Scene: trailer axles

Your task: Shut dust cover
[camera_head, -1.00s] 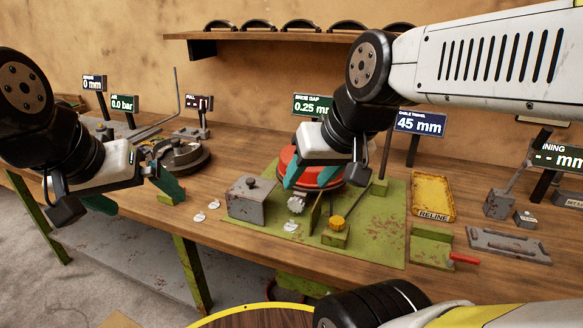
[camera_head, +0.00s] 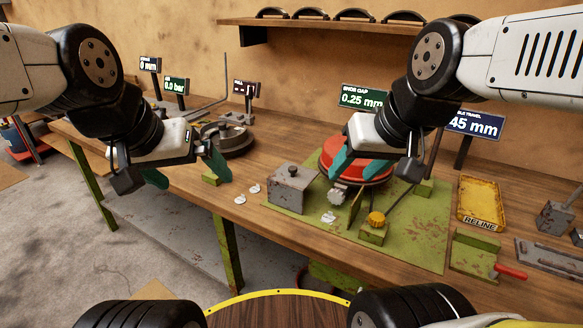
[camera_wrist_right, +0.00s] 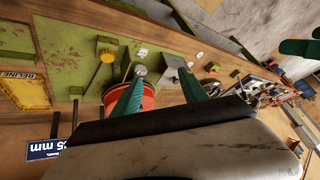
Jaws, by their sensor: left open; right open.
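A red drum (camera_head: 352,158) sits on a green base plate (camera_head: 420,235) on the bench. A small upright green flap (camera_head: 356,208) stands in front of the drum, beside a silver toothed knob (camera_head: 338,196). I cannot tell for sure which part is the dust cover. My right gripper (camera_head: 357,172) is open and empty, with its teal fingers over the drum's front; they partly hide it. In the right wrist view the open fingers (camera_wrist_right: 160,72) point towards the knob (camera_wrist_right: 140,70) and a grey box. My left gripper (camera_head: 187,173) is open and empty, over the bench's left front edge.
The grey box (camera_head: 291,188) stands left of the drum. A yellow knob (camera_head: 376,219) on a green block is in front. A yellow tray (camera_head: 481,203) lies to the right. A dark round disc (camera_head: 235,142) lies behind my left gripper.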

